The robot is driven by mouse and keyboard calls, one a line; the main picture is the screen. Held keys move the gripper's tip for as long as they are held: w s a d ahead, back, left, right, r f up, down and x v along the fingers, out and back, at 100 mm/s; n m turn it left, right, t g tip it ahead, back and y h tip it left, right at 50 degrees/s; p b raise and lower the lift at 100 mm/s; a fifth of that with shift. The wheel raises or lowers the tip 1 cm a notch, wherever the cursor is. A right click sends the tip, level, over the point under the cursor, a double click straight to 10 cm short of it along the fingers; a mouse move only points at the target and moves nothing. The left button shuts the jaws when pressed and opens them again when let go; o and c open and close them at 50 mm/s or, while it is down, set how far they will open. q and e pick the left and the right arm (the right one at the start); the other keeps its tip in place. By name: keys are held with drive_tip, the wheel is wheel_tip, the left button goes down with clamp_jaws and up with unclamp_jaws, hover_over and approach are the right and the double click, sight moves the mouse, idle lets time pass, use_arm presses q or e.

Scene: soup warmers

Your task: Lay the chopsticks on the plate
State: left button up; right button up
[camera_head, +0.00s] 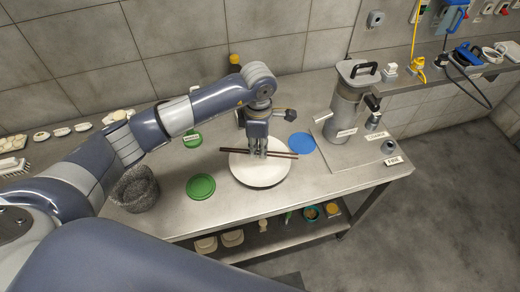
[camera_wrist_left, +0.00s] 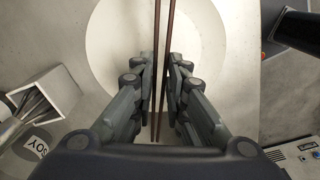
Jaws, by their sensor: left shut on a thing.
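The chopsticks (camera_head: 281,155) are a pair of thin dark brown sticks, lying crosswise over the white round plate (camera_head: 262,175). My left gripper (camera_head: 260,153) points down over the plate and is shut on the chopsticks near their middle. In the left wrist view the chopsticks (camera_wrist_left: 167,25) run lengthwise between the fingers (camera_wrist_left: 161,92), with the plate (camera_wrist_left: 110,35) beneath. I cannot tell whether the chopsticks touch the plate or hang just above it. My right gripper is not in view.
A blue disc (camera_head: 302,143) lies right of the plate and a green disc (camera_head: 201,187) left of it. A grey stone mortar (camera_head: 135,190) stands further left. A tall metal soup warmer (camera_head: 346,105) stands at the right. The steel table's front edge is close to the plate.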

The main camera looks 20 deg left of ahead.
use_arm(q)
drive_tip(key=shift+w, duration=0.25)
drive_tip(key=shift+d+f+p, duration=0.1)
drive_tip(key=shift+f+p, duration=0.2)
drive_tip(key=shift+p, duration=0.15)
wheel_tip(320, 180, down, 3)
drive_tip(key=shift+r+p, duration=0.1)
drive_tip(key=shift+p, duration=0.4)
drive_tip(key=shift+f+b, duration=0.3)
drive_tip(key=shift+f, duration=0.05)
drive_tip(key=o, duration=0.8)
drive_tip(key=shift+r, duration=0.1)
